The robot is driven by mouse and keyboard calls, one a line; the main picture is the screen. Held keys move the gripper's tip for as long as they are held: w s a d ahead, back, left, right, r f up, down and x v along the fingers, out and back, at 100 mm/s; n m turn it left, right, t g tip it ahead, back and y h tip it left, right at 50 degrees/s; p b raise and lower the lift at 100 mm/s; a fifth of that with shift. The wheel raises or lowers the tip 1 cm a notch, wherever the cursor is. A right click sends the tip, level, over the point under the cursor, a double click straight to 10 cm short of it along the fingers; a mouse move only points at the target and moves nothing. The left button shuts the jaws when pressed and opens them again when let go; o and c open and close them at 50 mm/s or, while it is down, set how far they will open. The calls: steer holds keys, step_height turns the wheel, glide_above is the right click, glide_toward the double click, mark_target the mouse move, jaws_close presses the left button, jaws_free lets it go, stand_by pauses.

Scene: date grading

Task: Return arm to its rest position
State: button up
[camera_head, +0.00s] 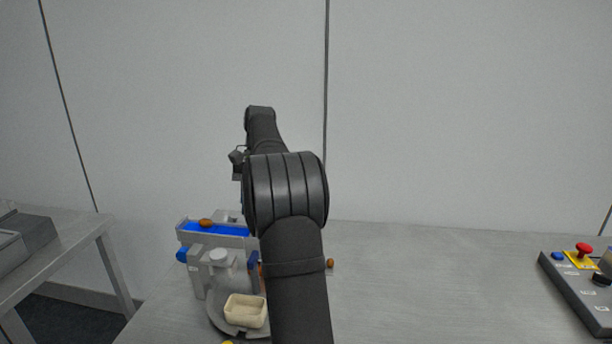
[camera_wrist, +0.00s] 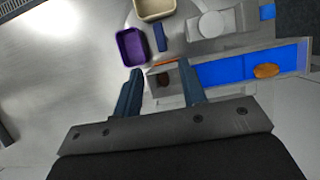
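My gripper (camera_wrist: 162,71) is open in the wrist view, its two dark blue fingers spread apart. Beyond and between the fingers is a small grey box-like part with an orange edge (camera_wrist: 162,65), with a dark brown item (camera_wrist: 164,80) that looks like a date inside it. I cannot tell how far below the fingers it lies. In the head view my dark arm rises through the middle of the picture, and the fingers are hidden behind it. An orange-brown date (camera_head: 205,222) lies on the blue belt (camera_head: 232,231); it also shows in the wrist view (camera_wrist: 266,70).
A cream tray (camera_head: 260,322) sits on a round grey stand, with a purple tray (camera_wrist: 120,48) beside it in the wrist view. A small orange-brown item (camera_head: 330,263) lies right of my arm. A control box (camera_head: 580,300) stands far right. The table between is clear.

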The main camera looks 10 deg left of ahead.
steer(key=x, duration=1.2)
steer(key=shift+r, duration=0.1)
